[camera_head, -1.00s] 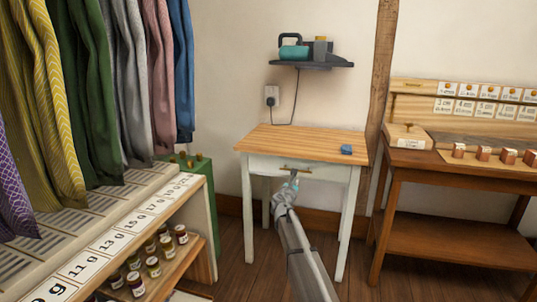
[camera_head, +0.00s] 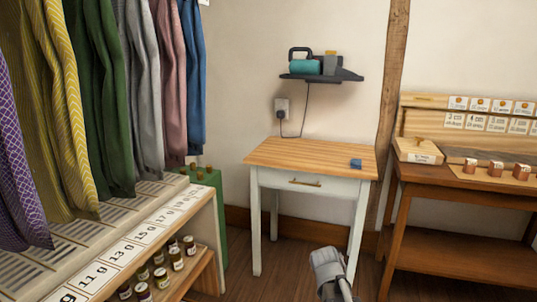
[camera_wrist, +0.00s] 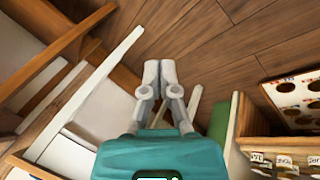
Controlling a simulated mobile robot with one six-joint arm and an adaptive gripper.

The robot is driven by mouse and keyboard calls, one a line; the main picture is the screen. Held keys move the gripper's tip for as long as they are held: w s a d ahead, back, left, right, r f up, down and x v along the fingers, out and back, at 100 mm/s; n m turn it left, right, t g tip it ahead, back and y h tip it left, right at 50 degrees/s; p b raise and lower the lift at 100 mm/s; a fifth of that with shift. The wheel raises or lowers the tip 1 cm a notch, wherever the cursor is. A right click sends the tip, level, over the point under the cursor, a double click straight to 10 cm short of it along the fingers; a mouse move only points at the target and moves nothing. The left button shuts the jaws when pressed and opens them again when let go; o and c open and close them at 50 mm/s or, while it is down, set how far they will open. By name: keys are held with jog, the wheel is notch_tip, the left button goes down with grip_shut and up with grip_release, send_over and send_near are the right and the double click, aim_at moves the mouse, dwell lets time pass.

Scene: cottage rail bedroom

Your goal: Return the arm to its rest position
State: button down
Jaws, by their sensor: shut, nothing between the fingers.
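My gripper (camera_wrist: 160,75) is in the wrist view, with its two pale fingers together and nothing between them. Wooden floorboards show beyond the fingertips. In the head view, only a grey part of my arm shows at the bottom edge, in front of the small table (camera_head: 310,158); the fingers cannot be made out there. My arm is apart from the table's drawer (camera_head: 285,181), which looks closed.
A blue block (camera_head: 356,163) lies on the table. A shelf unit (camera_head: 205,235) with jars stands left, under hanging cloths (camera_head: 100,90). A brown workbench (camera_head: 460,258) stands right. A wall shelf (camera_head: 320,76) holds a teal device. Floor shows between the furniture.

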jog(key=s+a+m+g+y+p, duration=0.1)
jog(key=s+a+m+g+y, duration=0.3)
jog(key=s, duration=0.8)
notch_tip(320, 180, up, 37)
jog(key=t+p, duration=0.1)
jog(key=p, duration=3.6)
jog(key=shift+w+a+f+m, duration=0.15)
jog(key=shift+w+a+m, duration=0.15)
jog(key=shift+m, duration=0.1)
jog(key=shift+d, duration=0.1)
